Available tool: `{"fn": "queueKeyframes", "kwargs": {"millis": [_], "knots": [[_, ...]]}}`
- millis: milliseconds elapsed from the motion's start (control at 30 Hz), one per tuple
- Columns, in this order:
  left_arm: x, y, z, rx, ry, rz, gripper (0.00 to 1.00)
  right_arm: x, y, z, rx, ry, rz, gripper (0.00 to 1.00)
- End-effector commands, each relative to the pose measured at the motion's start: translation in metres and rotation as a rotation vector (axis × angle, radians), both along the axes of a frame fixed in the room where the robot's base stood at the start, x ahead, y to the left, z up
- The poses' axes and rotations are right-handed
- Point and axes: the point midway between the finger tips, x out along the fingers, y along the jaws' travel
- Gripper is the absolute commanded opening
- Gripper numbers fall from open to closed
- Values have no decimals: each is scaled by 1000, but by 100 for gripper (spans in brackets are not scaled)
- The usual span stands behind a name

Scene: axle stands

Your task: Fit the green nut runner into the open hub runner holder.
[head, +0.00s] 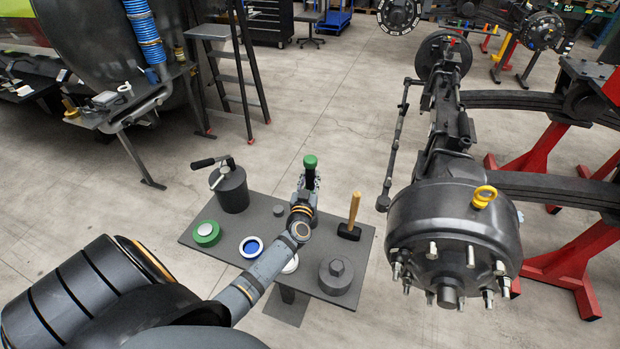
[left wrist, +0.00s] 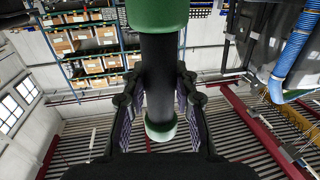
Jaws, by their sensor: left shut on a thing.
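The green nut runner (head: 310,162) has a dark shaft with green ends. My left gripper (head: 308,186) is shut on its dark shaft and holds it near the back edge of the small grey table. In the left wrist view the runner (left wrist: 160,70) stands between the two fingers of the gripper (left wrist: 159,105), one green end towards the top and one below. I cannot tell which piece is the open hub runner holder; round pieces on the table include a green one (head: 207,233), a blue one with a white rim (head: 251,246) and a white one partly behind my arm (head: 291,264).
The table (head: 238,205) also carries a dark pot with a handle (head: 231,189), a wooden-handled hammer (head: 352,222) and a dark hub-like block (head: 337,274). A wheel hub with studs (head: 455,240) stands on the right, on red stands. Bare floor lies behind the table.

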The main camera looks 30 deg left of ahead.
Motion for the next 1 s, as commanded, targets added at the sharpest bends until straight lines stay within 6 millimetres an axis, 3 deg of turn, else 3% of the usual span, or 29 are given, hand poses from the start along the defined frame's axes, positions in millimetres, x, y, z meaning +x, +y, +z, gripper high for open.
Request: {"fn": "queueKeyframes", "kwargs": {"millis": [1000], "knots": [[1, 0, 4, 2, -4, 1, 0, 0, 3, 10, 4, 0, -2, 58]]}}
